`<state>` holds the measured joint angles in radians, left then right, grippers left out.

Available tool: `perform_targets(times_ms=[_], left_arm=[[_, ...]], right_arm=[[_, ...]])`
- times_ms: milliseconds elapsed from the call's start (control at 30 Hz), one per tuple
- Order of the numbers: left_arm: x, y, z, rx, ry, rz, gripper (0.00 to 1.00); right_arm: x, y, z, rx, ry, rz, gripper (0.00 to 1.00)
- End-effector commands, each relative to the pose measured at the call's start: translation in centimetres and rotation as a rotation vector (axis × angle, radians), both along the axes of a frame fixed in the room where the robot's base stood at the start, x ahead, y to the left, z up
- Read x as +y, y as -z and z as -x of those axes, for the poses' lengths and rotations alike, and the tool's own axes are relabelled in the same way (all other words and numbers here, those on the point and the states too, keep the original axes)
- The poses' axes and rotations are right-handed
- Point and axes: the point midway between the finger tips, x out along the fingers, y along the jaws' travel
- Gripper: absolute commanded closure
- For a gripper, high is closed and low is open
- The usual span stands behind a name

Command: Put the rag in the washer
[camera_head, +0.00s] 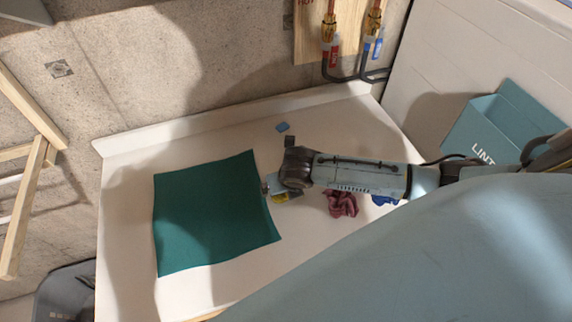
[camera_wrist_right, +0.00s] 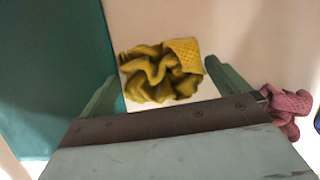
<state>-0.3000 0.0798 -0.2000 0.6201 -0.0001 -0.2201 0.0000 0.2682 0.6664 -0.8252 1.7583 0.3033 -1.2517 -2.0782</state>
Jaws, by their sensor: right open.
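A crumpled yellow rag (camera_wrist_right: 160,72) lies on the white surface in the right wrist view, in front of and between the two fingers of my right gripper (camera_wrist_right: 168,85). I cannot make out a washer in either view. My left gripper is out of view.
A dark teal mat (camera_head: 212,215) lies left of the yellow rag. A teal lint bin (camera_head: 490,130) stands at right; pipes run behind.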

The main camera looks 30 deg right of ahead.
Motion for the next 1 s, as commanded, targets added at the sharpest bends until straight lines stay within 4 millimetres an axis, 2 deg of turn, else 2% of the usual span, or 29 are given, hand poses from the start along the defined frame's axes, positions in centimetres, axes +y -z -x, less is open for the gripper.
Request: perform_targets(times_ms=[100,300,367,533,633,1000], left_arm=[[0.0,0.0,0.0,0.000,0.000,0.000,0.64],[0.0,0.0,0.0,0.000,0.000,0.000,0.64],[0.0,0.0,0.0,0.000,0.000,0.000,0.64],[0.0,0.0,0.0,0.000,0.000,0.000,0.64],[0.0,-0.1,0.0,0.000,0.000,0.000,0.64],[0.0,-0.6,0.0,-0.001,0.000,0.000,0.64]], right_arm=[[0.0,0.0,0.0,0.001,0.000,0.001,0.03],[0.0,0.0,0.1,0.001,0.001,0.002,0.29],[0.0,0.0,0.1,0.001,0.001,0.002,0.34],[0.0,-0.1,0.1,0.001,0.001,0.002,0.34],[0.0,-0.8,0.0,-0.001,0.000,0.001,0.34],[-0.1,-7.8,-0.1,-0.004,-0.001,0.002,0.34]])
